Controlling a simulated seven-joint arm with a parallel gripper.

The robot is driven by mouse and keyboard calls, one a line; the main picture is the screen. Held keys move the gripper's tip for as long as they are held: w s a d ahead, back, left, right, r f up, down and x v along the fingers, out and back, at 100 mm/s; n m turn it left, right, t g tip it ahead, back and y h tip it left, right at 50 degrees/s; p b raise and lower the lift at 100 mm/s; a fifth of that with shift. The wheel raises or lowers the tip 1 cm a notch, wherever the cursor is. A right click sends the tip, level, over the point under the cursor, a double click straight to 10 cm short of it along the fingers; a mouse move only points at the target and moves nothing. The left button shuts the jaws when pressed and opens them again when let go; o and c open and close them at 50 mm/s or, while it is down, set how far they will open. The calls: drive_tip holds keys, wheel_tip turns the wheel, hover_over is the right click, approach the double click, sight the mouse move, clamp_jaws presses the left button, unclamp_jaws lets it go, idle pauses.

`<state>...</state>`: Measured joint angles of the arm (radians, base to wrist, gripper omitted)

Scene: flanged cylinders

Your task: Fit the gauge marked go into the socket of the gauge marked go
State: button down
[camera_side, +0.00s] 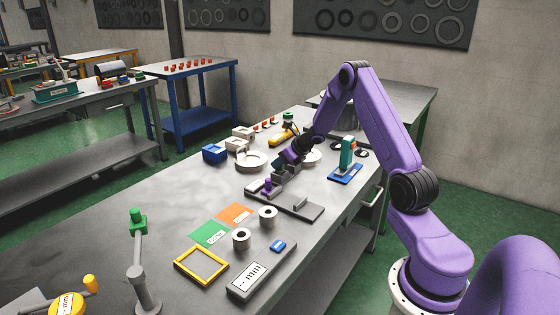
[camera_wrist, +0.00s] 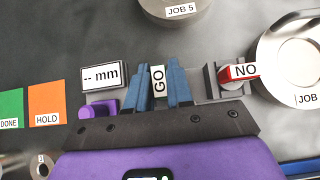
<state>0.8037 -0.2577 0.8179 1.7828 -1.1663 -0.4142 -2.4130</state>
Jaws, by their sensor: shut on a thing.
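The gauge marked go (camera_wrist: 158,78) shows its white GO label between the two blue fingers of my gripper (camera_wrist: 160,92), which are shut on it. In the side view my gripper (camera_side: 284,161) is low over the grey gauge stand (camera_side: 290,203); the held gauge cannot be made out there. A red-ended gauge with a label reading NO (camera_wrist: 240,71) sits in a grey holder just right of the fingers. The fingers hide the lower part of the go gauge, and I cannot tell which socket is its own.
A "-- mm" display (camera_wrist: 101,76) and a purple knob (camera_wrist: 90,112) are left of the fingers. Flanged cylinders labelled JOB (camera_wrist: 290,62) and JOB 5 (camera_wrist: 178,8) stand close by. Orange HOLD (camera_side: 235,215) and green (camera_side: 209,233) mats lie in front.

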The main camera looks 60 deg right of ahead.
drive_tip(key=shift+f, duration=0.4)
drive_tip(key=c, duration=0.9)
unclamp_jaws()
drive_tip(key=v, duration=1.7)
drive_tip(key=shift+s+r, duration=0.15)
drive_tip(key=shift+s, duration=0.1)
